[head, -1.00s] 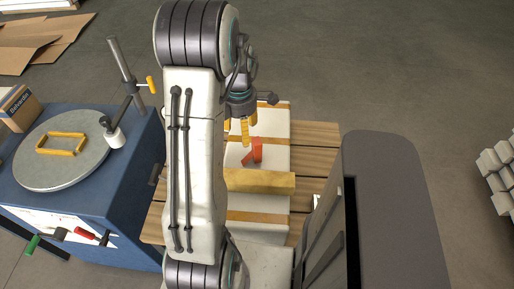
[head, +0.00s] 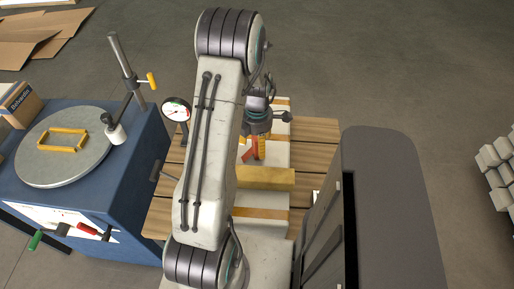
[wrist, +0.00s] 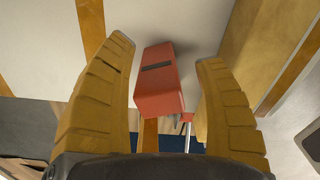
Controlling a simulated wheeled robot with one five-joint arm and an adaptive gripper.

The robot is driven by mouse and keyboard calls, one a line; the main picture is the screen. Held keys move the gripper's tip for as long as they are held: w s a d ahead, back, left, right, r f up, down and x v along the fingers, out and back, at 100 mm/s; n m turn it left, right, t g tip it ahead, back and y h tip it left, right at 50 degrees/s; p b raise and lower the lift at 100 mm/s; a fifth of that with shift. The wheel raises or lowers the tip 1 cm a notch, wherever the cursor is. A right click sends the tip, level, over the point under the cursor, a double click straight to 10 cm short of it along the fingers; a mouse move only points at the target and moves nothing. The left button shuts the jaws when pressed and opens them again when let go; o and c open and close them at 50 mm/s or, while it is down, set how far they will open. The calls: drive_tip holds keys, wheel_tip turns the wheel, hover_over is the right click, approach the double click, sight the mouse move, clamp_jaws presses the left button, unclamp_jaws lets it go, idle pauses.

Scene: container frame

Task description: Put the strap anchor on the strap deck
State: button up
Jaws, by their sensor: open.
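The red piece with a dark slot, which I take as the strap anchor (head: 254,149), is at the white strapped block behind the yellow beam. In the wrist view the red anchor (wrist: 160,90) lies between my two yellow fingers, with gaps on both sides. A thin metal rod shows below it. My gripper (head: 262,140) is open, close above the anchor, and partly hides it in the head view. The white surface with tan straps (head: 258,222) may be the strap deck; I cannot tell for sure.
A yellow beam (head: 263,179) lies across the white block, close to my gripper's right finger in the wrist view. Wooden slats (head: 315,131) lie beneath. A blue cabinet (head: 140,170) with a round plate and a dial gauge (head: 176,109) stands left.

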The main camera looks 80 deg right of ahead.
drive_tip(key=shift+f, duration=0.25)
drive_tip(key=shift+c, duration=0.4)
clamp_jaws()
